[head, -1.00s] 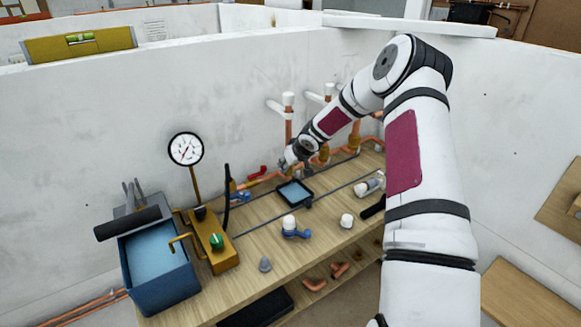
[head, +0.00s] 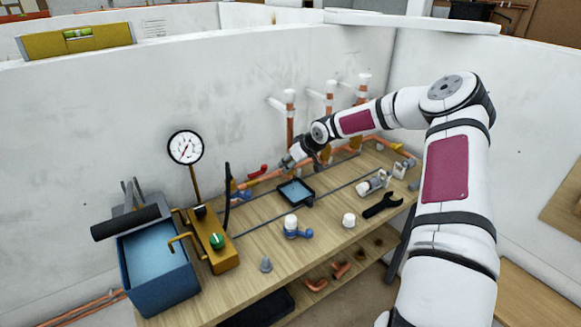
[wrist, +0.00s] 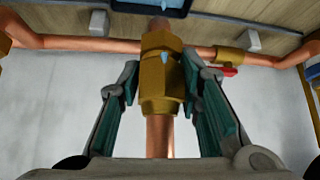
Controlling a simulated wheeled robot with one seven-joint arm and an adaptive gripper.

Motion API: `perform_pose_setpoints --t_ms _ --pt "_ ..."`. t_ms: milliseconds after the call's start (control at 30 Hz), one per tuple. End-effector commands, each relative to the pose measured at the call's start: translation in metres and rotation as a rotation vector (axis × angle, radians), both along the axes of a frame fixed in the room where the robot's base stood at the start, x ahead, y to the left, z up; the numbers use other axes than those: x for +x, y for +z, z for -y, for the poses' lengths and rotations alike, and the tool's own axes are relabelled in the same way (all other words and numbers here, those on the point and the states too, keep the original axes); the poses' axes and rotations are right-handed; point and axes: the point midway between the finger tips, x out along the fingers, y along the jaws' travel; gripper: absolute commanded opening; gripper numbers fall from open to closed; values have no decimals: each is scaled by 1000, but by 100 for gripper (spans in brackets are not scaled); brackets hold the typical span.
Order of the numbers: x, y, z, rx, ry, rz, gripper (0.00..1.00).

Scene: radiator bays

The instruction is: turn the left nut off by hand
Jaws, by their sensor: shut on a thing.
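In the wrist view a brass nut (wrist: 158,105) sits on an upright copper pipe (wrist: 160,140), below a larger brass body (wrist: 160,55) that bears a small blue drop-shaped mark. My gripper (wrist: 165,98) has one finger on each side of the brass fitting, shut on the nut. Exact pad contact is hard to make out. The nut is hidden there by the gripper.
A black tray (head: 309,202) stands on the bench below my gripper. A blue valve with white cap (head: 292,229), a white cap (head: 348,220) and a black spanner (head: 382,206) lie nearby. A test pump with gauge (head: 185,148) stands left. A red-handled valve (wrist: 228,70) is close beside my fingers.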

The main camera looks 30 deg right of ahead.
Motion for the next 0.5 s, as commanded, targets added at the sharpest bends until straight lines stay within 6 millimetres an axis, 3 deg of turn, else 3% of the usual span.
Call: perform_pose_setpoints --t_ms 500 --pt "2 3 2 -4 147 6 17"
